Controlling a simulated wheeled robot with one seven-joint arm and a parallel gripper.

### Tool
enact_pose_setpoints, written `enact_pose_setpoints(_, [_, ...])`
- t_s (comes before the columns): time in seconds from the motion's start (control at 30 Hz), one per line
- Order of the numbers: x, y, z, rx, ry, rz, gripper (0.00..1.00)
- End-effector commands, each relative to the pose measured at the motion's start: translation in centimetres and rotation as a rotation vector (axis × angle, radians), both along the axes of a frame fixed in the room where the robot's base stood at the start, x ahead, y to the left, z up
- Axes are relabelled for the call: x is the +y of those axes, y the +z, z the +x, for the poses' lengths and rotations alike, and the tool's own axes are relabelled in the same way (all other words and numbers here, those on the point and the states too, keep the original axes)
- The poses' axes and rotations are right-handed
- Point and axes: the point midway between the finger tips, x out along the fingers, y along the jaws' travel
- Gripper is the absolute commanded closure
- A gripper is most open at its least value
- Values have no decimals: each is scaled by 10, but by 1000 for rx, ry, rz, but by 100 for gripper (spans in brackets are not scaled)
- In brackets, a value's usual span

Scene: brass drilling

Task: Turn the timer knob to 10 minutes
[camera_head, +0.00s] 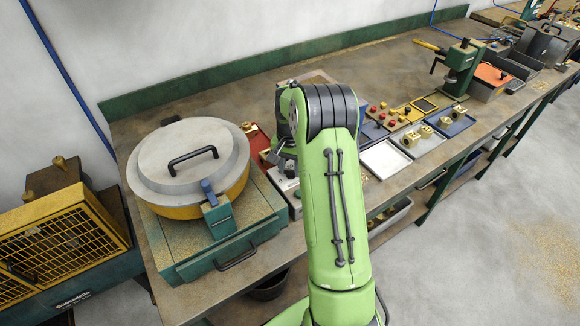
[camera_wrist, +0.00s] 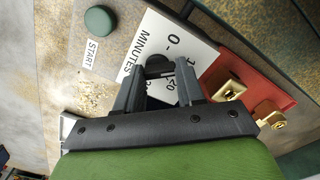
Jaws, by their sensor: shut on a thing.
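The timer knob (camera_wrist: 157,66) is a dark round knob on a pale dial plate (camera_wrist: 192,42) marked "MINUTES", with a 0 above it and a 20 below it in the wrist view. My gripper (camera_wrist: 158,82) is shut on the knob, one finger on each side. The knob's pointer is hidden, so I cannot tell its setting. A dark green button (camera_wrist: 98,19) labelled "START" is at the upper left of the wrist view. In the head view my arm covers most of the timer, and my fingertips are not clear.
In the wrist view a red tray (camera_wrist: 258,90) with brass parts lies close to the right of the dial plate. In the head view a large round lidded machine (camera_head: 190,165) stands left of my arm. Trays (camera_head: 385,158) and a green press (camera_head: 462,68) are to the right.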

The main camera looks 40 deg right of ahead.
Motion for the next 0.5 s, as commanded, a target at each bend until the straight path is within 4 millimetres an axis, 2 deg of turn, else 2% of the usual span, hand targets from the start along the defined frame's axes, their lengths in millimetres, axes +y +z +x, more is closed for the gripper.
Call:
enact_pose_setpoints(0.2, [-1,1,1,-4,-109,-1,92])
enact_pose_setpoints(0.5, [-1,1,1,-4,-173,-2,92])
